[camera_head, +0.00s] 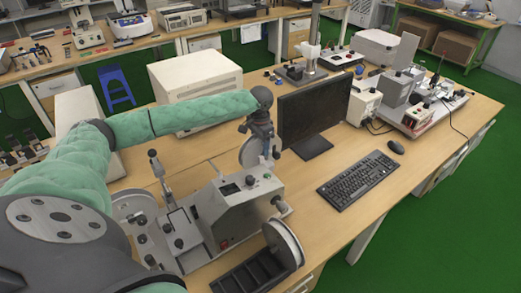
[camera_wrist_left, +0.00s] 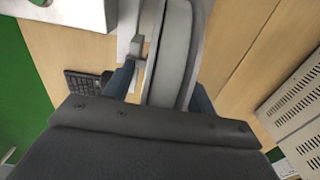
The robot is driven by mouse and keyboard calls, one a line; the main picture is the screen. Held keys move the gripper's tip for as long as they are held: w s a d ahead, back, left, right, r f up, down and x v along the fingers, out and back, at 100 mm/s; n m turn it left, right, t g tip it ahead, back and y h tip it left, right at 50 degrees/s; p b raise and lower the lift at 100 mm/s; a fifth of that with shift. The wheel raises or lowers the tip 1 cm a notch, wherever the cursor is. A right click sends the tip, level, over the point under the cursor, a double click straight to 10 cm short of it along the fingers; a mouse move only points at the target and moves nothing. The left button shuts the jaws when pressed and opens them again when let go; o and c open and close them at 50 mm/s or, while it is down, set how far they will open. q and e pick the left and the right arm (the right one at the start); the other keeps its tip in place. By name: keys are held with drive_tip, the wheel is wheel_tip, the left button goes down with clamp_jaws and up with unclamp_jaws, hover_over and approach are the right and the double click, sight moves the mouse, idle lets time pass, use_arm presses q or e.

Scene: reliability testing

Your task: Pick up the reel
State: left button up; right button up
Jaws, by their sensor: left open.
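A pale grey reel (camera_head: 249,153) is mounted at the far side of the metal machine (camera_head: 242,205) on the table. My left gripper (camera_head: 267,150) points down right at this reel. In the left wrist view the reel (camera_wrist_left: 174,50) is seen along its rim, between the two dark blue fingers of the open gripper (camera_wrist_left: 160,85). I cannot tell whether either finger touches it. A second reel (camera_head: 284,244) is at the machine's near side, beside a black tray. My right gripper is not in view.
A large white box (camera_head: 194,77) stands behind my arm. Instruments fill the table's far right.

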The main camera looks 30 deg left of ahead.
use_arm(q)
drive_tip(key=shift+f, duration=0.15)
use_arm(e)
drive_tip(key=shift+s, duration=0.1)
use_arm(q)
clamp_jaws()
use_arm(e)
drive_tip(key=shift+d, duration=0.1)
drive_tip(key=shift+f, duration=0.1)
